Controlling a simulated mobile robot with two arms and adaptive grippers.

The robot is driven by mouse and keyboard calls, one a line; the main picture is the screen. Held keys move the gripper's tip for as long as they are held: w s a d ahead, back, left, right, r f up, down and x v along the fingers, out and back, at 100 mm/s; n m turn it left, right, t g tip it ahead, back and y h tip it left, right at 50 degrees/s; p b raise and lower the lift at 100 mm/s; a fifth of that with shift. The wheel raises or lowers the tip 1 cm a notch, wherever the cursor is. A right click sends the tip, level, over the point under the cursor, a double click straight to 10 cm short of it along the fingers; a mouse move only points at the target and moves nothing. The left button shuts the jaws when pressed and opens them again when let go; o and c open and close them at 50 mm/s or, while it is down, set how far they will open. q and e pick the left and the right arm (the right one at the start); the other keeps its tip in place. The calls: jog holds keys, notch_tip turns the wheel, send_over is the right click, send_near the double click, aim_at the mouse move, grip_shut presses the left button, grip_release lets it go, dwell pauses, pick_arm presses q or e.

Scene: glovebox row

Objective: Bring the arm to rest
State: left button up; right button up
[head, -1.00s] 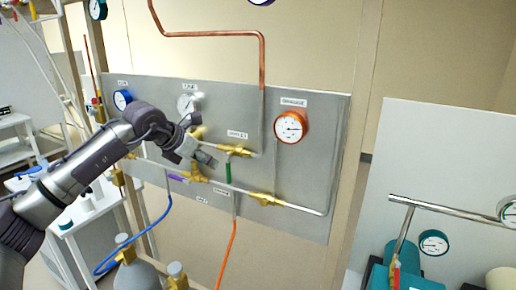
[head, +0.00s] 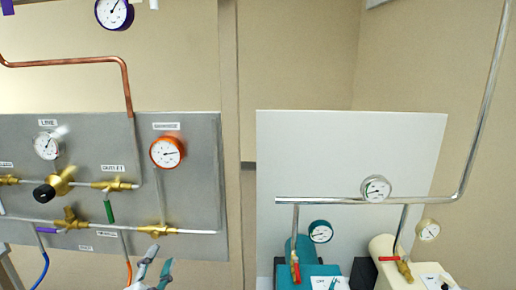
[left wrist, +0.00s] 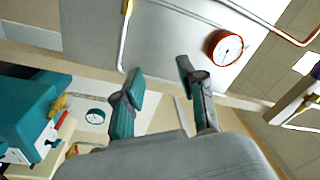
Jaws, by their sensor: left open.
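My left gripper (head: 152,268) shows at the bottom edge of the head view, below the grey valve panel (head: 190,205). Only its fingers show there; the arm behind them is out of the picture. In the left wrist view its two fingers (left wrist: 160,95) stand wide apart with nothing between them. The gripper is open, empty and apart from the panel. My right gripper is in neither view.
The panel carries an orange-rimmed gauge (head: 167,152), a white gauge (head: 47,145), brass valves (head: 110,185) and pipes. To the right are a white board (head: 300,150), a steel pipe (head: 330,201), a teal unit (head: 305,270) and a cream unit (head: 383,248).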

pick_arm(q)
jog(key=s+a+f+n+g+y, duration=0.1)
jog(key=s+f+n+g, duration=0.3)
jog(key=s+f, duration=0.3)
jog(key=s+a+f+n+g+y, duration=0.2)
jog(key=s+f+n+g, duration=0.15)
jog(key=f, duration=0.55)
jog(key=s+d+f+n+g+h, duration=0.15)
jog(key=s+f+g, duration=0.3)
jog(key=s, duration=0.45)
jog(key=s+d+f+g+h, duration=0.15)
jog(key=s+f+g, duration=0.3)
jog(key=s, duration=0.45)
notch_tip(320, 180, down, 30)
jog(key=s+b, duration=0.2)
jog(key=b, duration=0.1)
jog(key=s+a+f+g+b, duration=0.1)
jog(key=s+a+f+b, duration=0.1)
jog(key=s+f, duration=1.3)
jog(key=shift+s+f+g+y, duration=0.25)
jog(key=shift+f+g+y, duration=0.1)
jog(key=shift+f, duration=0.45)
jog(key=shift+a, duration=0.1)
